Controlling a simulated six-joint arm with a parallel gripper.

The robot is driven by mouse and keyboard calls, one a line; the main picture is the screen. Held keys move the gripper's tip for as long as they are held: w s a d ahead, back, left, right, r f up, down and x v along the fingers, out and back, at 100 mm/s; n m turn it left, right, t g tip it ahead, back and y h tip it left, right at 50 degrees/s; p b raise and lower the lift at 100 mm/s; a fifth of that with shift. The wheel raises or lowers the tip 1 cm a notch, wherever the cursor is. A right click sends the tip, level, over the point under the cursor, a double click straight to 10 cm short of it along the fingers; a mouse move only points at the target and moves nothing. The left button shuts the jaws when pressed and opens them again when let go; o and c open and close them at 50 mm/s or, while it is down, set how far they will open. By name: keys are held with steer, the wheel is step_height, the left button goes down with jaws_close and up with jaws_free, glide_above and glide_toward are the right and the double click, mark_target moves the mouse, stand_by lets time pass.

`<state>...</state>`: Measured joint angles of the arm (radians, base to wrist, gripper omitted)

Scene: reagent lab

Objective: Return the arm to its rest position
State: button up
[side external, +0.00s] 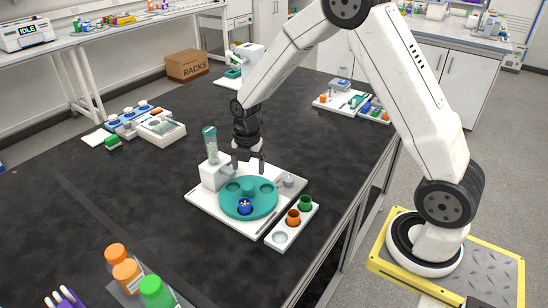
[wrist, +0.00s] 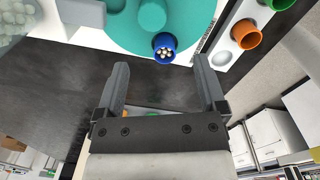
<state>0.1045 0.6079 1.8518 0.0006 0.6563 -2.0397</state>
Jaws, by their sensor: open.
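My gripper (side external: 248,164) hangs above the back part of a white board (side external: 208,207) that carries a round teal turntable (side external: 265,207). Its two fingers are apart with nothing between them, as the wrist view also shows (wrist: 163,75). A blue cup (side external: 245,207) with small pale pieces inside sits at the turntable's front edge. The cup also shows beyond the fingertips in the wrist view (wrist: 164,43). A white dispenser (side external: 214,173) with a clear, teal-capped tube stands on the board, just left of my gripper.
A white tray (side external: 268,240) beside the turntable holds an orange cup (side external: 293,216) and a green cup (side external: 305,202). Orange- and green-capped bottles (side external: 127,270) stand at the front. Equipment (side external: 160,128) sits at the left and a small tray (side external: 325,103) at the back right. The dark bench between is clear.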

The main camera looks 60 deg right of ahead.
steer(key=s+a+r+m+t, duration=0.1)
steer(key=s+a+r+m, duration=0.1)
steer(key=s+m, duration=0.6)
steer(key=s+a+r+m+t, duration=0.1)
steer(key=s+a+r+m, duration=0.1)
steer(key=s+m, duration=0.6)
steer(key=shift+s+a+r+m, duration=0.3)
steer(key=shift+r+m, duration=0.45)
steer(key=shift+m, duration=2.35)
steer(key=shift+w, duration=0.1)
